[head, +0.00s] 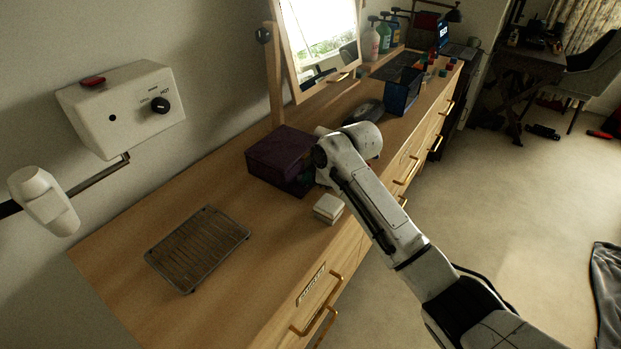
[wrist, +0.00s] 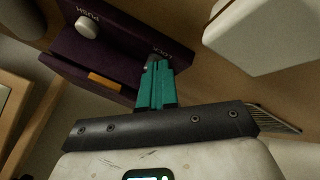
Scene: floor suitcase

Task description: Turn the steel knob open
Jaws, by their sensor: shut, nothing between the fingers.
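A dark purple box (head: 283,152) sits on the wooden dresser. The wrist view shows its face (wrist: 120,50) close up, with a pale round knob (wrist: 87,27) beside the lettering "PUSH". Another label, seemingly "LOCK", lies by my gripper's fingertips. My gripper (wrist: 152,66) has teal fingers, closed together and empty. The fingertips are in front of the box's face by the second label, to the lower right of the pale knob and apart from it. A small grey piece shows at the tips; I cannot tell if it is the steel knob or if they touch it.
A small white box (head: 328,208) stands close beside the purple box; a white block also shows at the wrist view's upper right (wrist: 262,35). A wire rack (head: 198,248) lies at the dresser's near left. A mirror (head: 318,40) stands behind. Bare wood lies between rack and purple box.

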